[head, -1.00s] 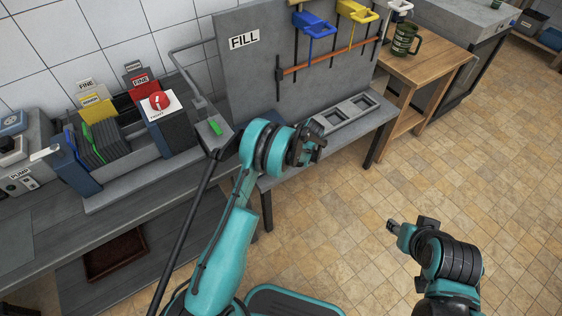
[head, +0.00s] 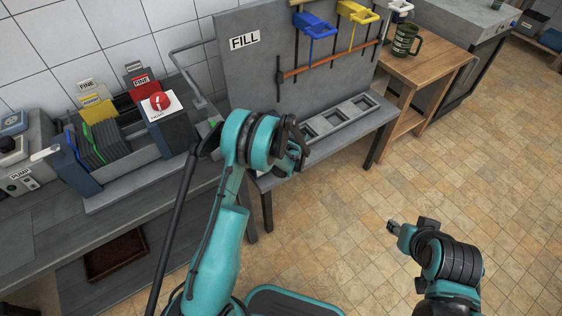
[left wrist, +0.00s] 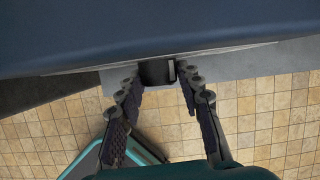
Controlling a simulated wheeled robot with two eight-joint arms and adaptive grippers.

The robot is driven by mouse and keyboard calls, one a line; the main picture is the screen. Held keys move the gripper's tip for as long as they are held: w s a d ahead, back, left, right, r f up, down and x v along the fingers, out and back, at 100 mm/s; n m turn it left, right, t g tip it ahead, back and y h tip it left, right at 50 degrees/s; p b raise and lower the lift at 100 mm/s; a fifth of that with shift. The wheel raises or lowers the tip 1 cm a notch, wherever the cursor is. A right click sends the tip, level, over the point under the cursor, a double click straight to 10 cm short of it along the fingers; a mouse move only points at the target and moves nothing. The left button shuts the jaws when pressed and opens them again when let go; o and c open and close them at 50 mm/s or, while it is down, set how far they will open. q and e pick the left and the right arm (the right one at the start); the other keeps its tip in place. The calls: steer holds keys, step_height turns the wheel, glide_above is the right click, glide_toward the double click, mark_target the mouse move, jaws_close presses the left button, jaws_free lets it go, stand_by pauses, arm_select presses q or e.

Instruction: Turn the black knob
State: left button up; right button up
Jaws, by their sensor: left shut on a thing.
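The black knob (left wrist: 157,72) shows in the left wrist view as a small dark block below the edge of a dark blue body (left wrist: 150,30). My left gripper (left wrist: 158,78) has its fingertips on either side of this block and is shut on it. In the head view my left arm rises in front of the bench, and its fingers are hard to make out there. The head view does not clearly show the held knob. My right gripper (head: 393,226) hangs over the floor at the right, away from everything; its fingers are too small to read.
A pump unit (head: 20,180) is at the far left. Behind my arm stands the FILL panel (head: 245,70). The tiled floor at right is clear.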

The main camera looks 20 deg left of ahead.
arm_select(q)
steer(key=shift+s+a+n+t+h, duration=0.1)
steer(key=shift+n+t+h, duration=0.05)
steer(key=shift+t+h, duration=0.4)
steer(key=shift+s+a+n+t+h, duration=0.1)
steer(key=shift+n+t+h, duration=0.05)
steer(key=shift+t+h, duration=0.4)
steer(key=o, duration=1.2)
steer(key=shift+c, duration=0.2)
steer(key=v, duration=1.2)
steer(key=shift+s+f, duration=0.2)
steer(key=shift+s, duration=0.05)
steer(key=shift+r, duration=0.1)
